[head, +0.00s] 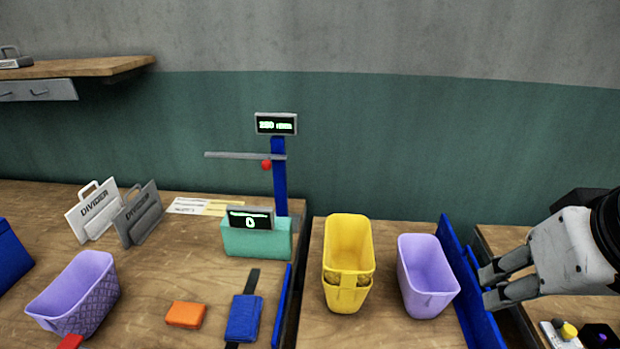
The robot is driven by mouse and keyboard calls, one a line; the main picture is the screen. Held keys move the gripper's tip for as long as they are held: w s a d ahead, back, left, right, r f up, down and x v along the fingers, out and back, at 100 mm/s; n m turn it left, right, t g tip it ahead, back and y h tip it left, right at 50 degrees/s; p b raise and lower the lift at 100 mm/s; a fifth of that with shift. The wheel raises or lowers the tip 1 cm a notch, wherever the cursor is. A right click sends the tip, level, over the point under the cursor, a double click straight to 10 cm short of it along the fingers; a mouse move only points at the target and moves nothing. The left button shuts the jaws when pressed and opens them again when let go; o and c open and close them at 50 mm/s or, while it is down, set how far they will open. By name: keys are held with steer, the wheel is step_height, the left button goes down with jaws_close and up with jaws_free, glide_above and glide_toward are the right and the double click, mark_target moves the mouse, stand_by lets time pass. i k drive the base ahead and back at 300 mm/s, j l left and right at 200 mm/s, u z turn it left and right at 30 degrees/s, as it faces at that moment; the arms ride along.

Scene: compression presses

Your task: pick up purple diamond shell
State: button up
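A purple shell with a diamond-textured outer wall (97,299) stands on the table at the lower left. A second purple shell (425,281) with a smooth wall stands right of centre. My gripper (487,287) is at the right edge side, pointing left, its two fingers apart with nothing between them. It overlaps the blue upright panel in the picture, and I cannot tell whether it touches it. It is far to the right of the diamond-textured shell.
A yellow bin (347,248) stands beside the smooth purple shell. A blue panel (452,250) lies between that shell and my gripper. A teal display box (256,240), an orange block (185,315), a blue pouch-like block (245,318) and grey dividers (138,215) stand between the left and middle.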

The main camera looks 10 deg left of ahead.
mark_target(79, 298)
steer(key=k+l+u, duration=0.1)
steer(key=u, duration=0.85)
steer(key=i+u, duration=0.1)
steer(key=u, duration=0.75)
steer(key=z, duration=1.85)
steer(key=u, duration=1.85)
steer(key=j+z, duration=0.3)
steer(key=j, duration=1.2)
